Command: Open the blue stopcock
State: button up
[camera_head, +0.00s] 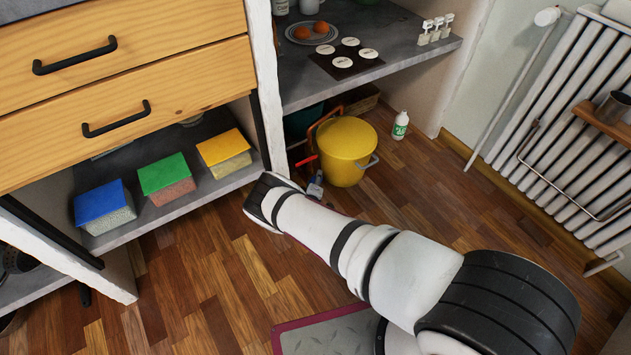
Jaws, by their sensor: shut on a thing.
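A small blue and grey piece, which looks like the blue stopcock (315,187), shows low down just left of the yellow pot, close beside my wrist. A red lever (304,162) sticks out just above it. My arm reaches in from the lower right, and its black and white wrist end (266,198) is in front of the foot of the white cabinet post. My gripper is mostly hidden behind the wrist and is shut at the blue stopcock. The fingertips and the angle of the handle are too small and hidden to make out.
A yellow lidded pot (346,142) stands right beside the stopcock. A white bottle (400,125) is on the floor. Blue (98,202), green (163,174) and yellow (221,147) topped boxes sit on the low shelf. A radiator (570,120) is at the right. The wooden floor between is clear.

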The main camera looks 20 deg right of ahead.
jog(key=shift+f, duration=0.1)
jog(key=o, duration=1.2)
jog(key=v, duration=1.2)
